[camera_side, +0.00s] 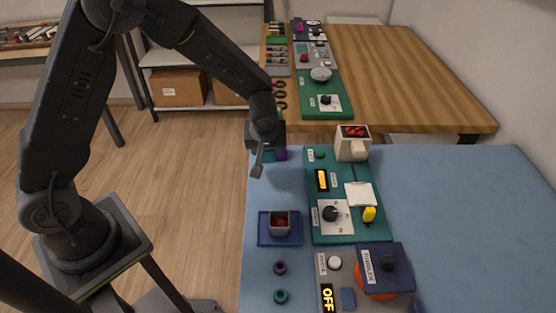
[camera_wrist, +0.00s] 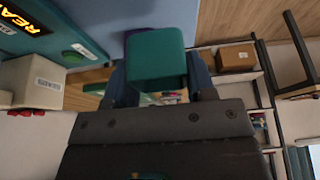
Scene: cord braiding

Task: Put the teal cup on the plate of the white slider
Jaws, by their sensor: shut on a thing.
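The teal cup (camera_wrist: 156,53) is between the two fingers of my gripper (camera_wrist: 158,78) in the wrist view, and the fingers are shut on it. In the side view my gripper (camera_side: 262,160) is at the far left corner of the blue table, with its fingers pointing down. Small patches of teal and purple show beside it there; the arm hides most of the cup. The white plate (camera_side: 360,195), which looks like the slider's plate, lies on the teal panel (camera_side: 313,182) to the right of and nearer than my gripper. Nothing is seen on it.
A cream box with red beads (camera_side: 352,150) stands at the panel's far end; it also shows in the wrist view (camera_wrist: 35,82). A yellow switch (camera_side: 369,214) and a black knob (camera_side: 330,213) stick up near the plate. A blue tray (camera_side: 264,238) holds a grey cup. The table's right side is clear.

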